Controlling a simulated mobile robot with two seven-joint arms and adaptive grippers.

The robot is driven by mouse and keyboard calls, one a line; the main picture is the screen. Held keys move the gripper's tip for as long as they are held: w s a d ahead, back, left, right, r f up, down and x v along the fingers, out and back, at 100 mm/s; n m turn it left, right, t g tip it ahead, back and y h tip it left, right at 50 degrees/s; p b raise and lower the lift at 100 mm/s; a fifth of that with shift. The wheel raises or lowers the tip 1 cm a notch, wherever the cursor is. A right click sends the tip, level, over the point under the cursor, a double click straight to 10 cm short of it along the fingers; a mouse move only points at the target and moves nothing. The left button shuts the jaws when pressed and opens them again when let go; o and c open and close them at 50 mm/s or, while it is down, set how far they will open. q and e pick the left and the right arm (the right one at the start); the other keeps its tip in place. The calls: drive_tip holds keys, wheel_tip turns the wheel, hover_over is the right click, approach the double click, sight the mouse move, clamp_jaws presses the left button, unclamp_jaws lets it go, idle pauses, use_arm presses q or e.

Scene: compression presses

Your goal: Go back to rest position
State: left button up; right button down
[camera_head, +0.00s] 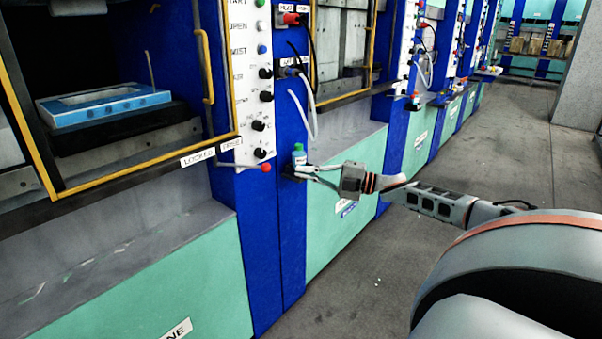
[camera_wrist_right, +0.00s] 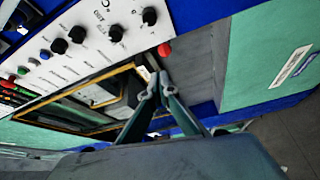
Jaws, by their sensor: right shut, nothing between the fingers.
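My right gripper (camera_head: 306,172) reaches in from the right, in front of the blue post of the nearest press. Its fingers are shut with nothing between them. In the right wrist view the fingertips (camera_wrist_right: 158,86) meet in front of the press. A red-tipped lever (camera_head: 266,168) is just left of the gripper and apart from it. A red knob (camera_wrist_right: 165,49) shows beyond the fingertips in the wrist view. A small bottle with a green cap (camera_head: 299,154) stands on a ledge right at the gripper; whether they touch I cannot tell. My left gripper is not in view.
The nearest press has a yellow-framed door (camera_head: 203,52) and a white control panel (camera_head: 253,95). A blue-and-white mould (camera_head: 105,103) lies inside it. Hoses (camera_head: 312,110) hang above the gripper. More presses line the left side. The grey floor (camera_head: 500,150) to the right is clear.

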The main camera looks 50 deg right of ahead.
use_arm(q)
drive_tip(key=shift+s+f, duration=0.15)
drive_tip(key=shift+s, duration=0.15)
use_arm(e)
drive_tip(key=s+a+f+m+h+p, duration=0.15)
drive_tip(key=s+a+f+m, duration=0.35)
drive_tip(key=a+f, duration=0.6)
drive_tip(key=s+a+f+m+h, duration=0.35)
drive_tip(key=a+f, duration=0.45)
drive_tip(key=f, duration=0.7)
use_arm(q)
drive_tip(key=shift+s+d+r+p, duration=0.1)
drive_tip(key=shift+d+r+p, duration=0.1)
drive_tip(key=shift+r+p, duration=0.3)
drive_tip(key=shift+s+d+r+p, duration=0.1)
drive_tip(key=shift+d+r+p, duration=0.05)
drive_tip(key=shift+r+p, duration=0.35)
use_arm(e)
drive_tip(key=s+a+f+m+g+h, duration=0.1)
drive_tip(key=s+a+f+m, duration=0.3)
drive_tip(key=s+a, duration=0.5)
drive_tip(key=s+a+f+m+g, duration=0.4)
drive_tip(key=s+a+f+m, duration=0.1)
drive_tip(key=s+a, duration=0.5)
drive_tip(key=shift+s+a+f+g+h, duration=0.2)
drive_tip(key=shift+a+f+g+h, duration=0.15)
drive_tip(key=shift+a, duration=0.3)
